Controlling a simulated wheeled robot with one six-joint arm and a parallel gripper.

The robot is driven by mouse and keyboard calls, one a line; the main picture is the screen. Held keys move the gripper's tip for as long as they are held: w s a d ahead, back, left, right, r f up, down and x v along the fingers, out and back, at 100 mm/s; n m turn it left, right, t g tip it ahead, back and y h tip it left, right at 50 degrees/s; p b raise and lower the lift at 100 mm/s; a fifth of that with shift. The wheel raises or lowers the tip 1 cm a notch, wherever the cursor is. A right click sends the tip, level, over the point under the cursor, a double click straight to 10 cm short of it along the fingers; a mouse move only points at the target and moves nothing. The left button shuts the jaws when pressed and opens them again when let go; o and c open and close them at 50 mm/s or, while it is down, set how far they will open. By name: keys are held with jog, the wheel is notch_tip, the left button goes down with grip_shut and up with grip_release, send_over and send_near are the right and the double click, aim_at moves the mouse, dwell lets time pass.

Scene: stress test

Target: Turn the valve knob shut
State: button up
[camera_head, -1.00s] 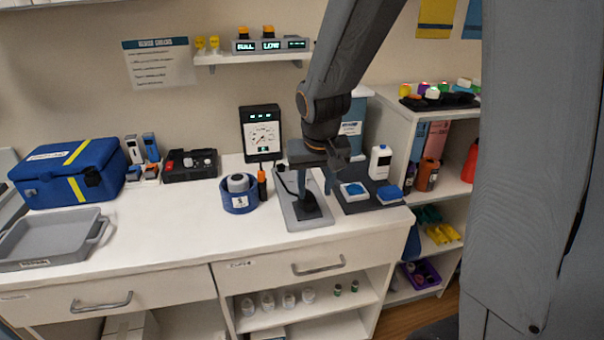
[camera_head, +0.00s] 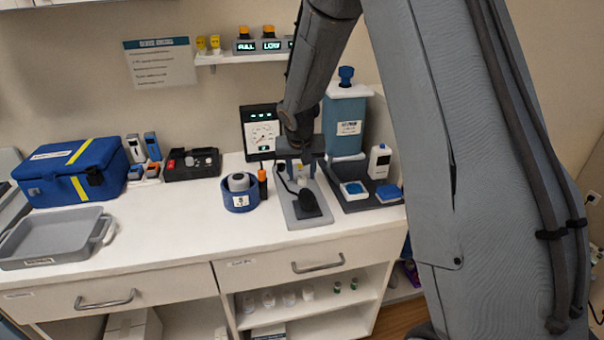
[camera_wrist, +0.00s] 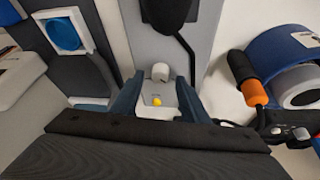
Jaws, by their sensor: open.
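A small white knob-like piece (camera_wrist: 160,72) stands on a pale base with a yellow dot (camera_wrist: 157,101) in the wrist view. I cannot tell for sure that it is the valve knob. My gripper (camera_wrist: 160,88) is open, with one blue-grey finger on each side of this piece; contact is not clear. In the head view my gripper (camera_head: 300,170) points down over the back of a grey plate (camera_head: 322,214) on the counter.
A black corded device (camera_head: 302,206) lies on the plate. A blue holder (camera_head: 240,196) and an orange-topped tool (camera_head: 262,184) stand close left. A dark tray (camera_head: 352,199) with blue-topped items is close right.

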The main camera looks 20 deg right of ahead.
jog(key=shift+w+f, duration=0.2)
jog(key=shift+f, duration=0.35)
grip_shut()
